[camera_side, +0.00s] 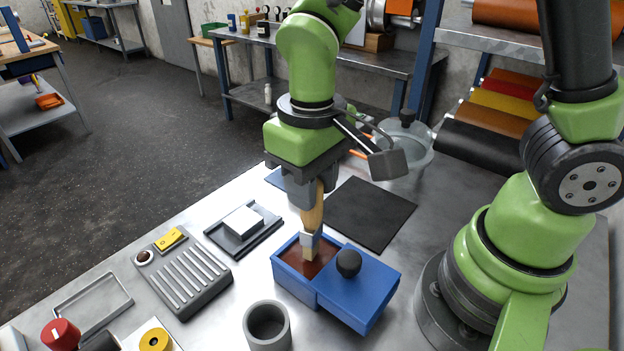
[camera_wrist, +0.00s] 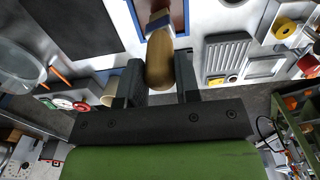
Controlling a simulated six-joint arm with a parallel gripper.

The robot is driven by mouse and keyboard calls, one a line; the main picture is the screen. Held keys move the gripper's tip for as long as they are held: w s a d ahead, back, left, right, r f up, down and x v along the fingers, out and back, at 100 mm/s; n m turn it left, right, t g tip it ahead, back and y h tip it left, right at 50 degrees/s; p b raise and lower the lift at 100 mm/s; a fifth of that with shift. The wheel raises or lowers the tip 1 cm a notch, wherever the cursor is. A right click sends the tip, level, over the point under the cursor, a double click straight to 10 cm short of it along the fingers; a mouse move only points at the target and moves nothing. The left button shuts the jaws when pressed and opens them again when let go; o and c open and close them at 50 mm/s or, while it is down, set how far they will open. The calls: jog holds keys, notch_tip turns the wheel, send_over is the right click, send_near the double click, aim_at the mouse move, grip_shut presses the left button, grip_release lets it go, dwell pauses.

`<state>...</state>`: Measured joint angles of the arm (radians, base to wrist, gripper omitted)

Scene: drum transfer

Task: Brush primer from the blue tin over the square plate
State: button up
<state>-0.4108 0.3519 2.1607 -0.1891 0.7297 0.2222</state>
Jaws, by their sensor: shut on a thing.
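My gripper (camera_side: 311,196) is shut on the wooden handle of a brush (camera_side: 311,215), which points down. The brush has a metal ferrule and pale bristles, and its tip is inside the blue tin (camera_side: 295,284). Reddish-brown primer (camera_side: 303,258) shows in the tin; how deep the bristles sit is unclear. A blue lid (camera_side: 362,290) with a black knob lies to the right of the opening. A flat dark square (camera_side: 371,212) lies behind the tin. A white square block (camera_side: 243,221) sits in a dark holder to the left. The wrist view shows the brush (camera_wrist: 159,58) between my fingers.
A grey cup (camera_side: 268,327) stands in front of the tin. A ribbed grey tray (camera_side: 186,281) lies at left, with a yellow switch (camera_side: 171,239) behind it. A glass vessel (camera_side: 418,157) stands at the back right. Bare metal table shows between these.

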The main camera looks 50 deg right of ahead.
jog(key=shift+f, duration=0.55)
dwell(1.1)
jog(key=shift+r, duration=0.1)
jog(key=shift+r, duration=3.45)
